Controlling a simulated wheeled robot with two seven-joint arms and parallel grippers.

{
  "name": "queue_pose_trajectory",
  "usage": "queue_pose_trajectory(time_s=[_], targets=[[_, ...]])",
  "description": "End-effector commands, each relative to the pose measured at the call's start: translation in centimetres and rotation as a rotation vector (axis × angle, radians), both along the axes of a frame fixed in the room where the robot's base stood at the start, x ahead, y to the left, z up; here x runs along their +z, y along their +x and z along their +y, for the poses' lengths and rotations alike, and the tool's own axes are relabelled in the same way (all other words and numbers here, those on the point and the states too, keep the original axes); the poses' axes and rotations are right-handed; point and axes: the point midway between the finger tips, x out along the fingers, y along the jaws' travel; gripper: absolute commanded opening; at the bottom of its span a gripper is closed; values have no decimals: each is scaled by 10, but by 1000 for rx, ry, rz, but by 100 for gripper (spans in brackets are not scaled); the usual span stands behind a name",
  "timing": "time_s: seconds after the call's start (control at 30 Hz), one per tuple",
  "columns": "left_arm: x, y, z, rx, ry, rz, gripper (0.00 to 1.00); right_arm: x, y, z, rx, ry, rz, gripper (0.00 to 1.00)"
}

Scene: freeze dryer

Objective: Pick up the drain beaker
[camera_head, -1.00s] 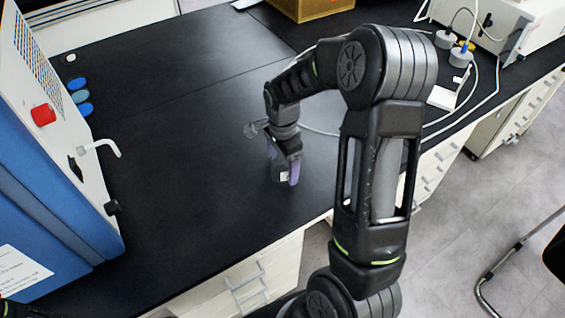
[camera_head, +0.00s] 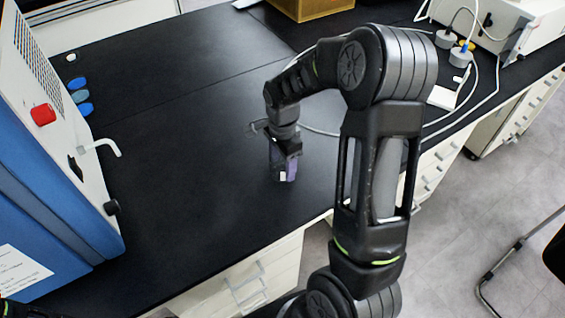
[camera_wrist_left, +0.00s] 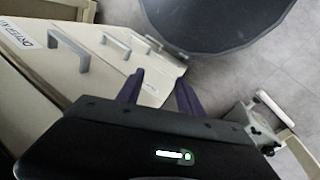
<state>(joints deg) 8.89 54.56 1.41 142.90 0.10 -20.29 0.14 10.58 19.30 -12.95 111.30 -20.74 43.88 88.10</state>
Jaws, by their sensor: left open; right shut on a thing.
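My right gripper (camera_head: 285,170) points down at the black bench top, right of the middle of the bench, near its front edge. Its purple fingers are shut on a small vessel (camera_head: 282,176), which I take to be the drain beaker. Only a small dark part with a pale patch shows, as the fingers and wrist cover most of it. I cannot tell whether it touches the bench. My left gripper (camera_wrist_left: 158,88) is open and empty in the left wrist view, in front of the drawer fronts.
A blue and white machine (camera_head: 75,195) with a red knob and a white spout (camera_head: 103,147) stands at the left. A cardboard box (camera_head: 312,8) and a white instrument (camera_head: 490,25) with cables are at the back. A dark round seat (camera_wrist_left: 210,20) shows in the left wrist view.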

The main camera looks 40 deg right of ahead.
Motion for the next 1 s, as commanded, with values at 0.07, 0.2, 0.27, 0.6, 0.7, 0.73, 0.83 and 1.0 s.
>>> queue_pose_trajectory(time_s=[0.07, 0.2, 0.27, 0.6, 0.7, 0.73, 0.83, 1.0], targets=[[0, 0, 0, 0, 0, 0, 44, 0, 0, 0, 0, 0, 0, 22], [0, 0, 0, 0, 0, 0, 44, 0, 0, 0, 0, 0, -1, 19], [0, 0, 0, 0, 0, 0, 44, 0, 0, 0, 0, 0, -1, 19], [-4, 0, 0, -1, -1, -1, 44, 27, 1, 0, 0, -2, -6, 19], [-6, 1, 0, -1, -2, -2, 44, 47, 2, 0, 1, -2, -6, 19], [-7, 1, 0, 0, -2, -3, 44, 53, 1, 0, 0, -2, -7, 19], [-8, 1, 0, -1, -3, -3, 44, 73, 2, 0, 1, -2, -7, 19], [-9, 1, -1, -1, -2, -4, 44, 95, 1, 0, 1, -1, -3, 19]])
